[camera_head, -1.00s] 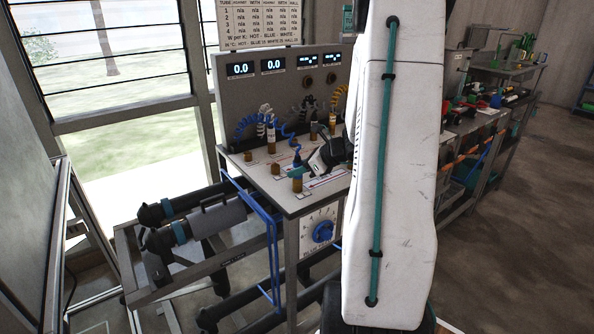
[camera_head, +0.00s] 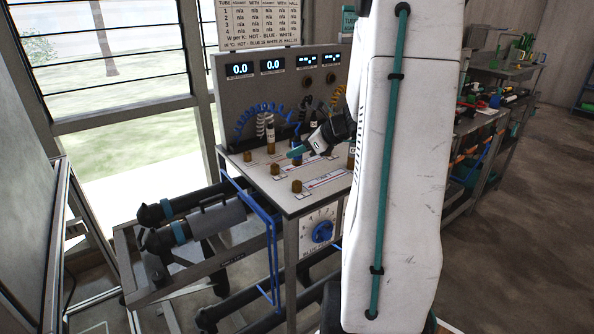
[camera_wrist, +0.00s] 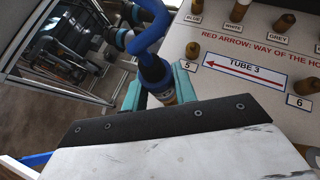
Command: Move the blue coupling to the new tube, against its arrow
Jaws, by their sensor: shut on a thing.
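My gripper (camera_wrist: 160,92), with teal fingers, is shut on the blue coupling (camera_wrist: 156,78), which has a dark collar and a pale lower end. Its blue hose (camera_wrist: 150,38) rises above it. In the wrist view the coupling is left of the bench's brass stub by label 5 (camera_wrist: 192,50), apart from it. The Tube 3 label (camera_wrist: 243,69) carries a red arrow pointing left, from the stub by label 6 (camera_wrist: 308,85) towards label 5. In the head view my gripper (camera_head: 295,152) is above the bench top; the held coupling is hard to make out there.
The bench top (camera_head: 315,205) carries several brass stubs, one bearing a white coupling (camera_head: 270,133). Coiled hoses (camera_head: 262,118) hang at the display panel (camera_head: 285,85). A dial (camera_head: 322,231) is on the bench front. Dark cylinders (camera_head: 200,228) lie on the frame at left.

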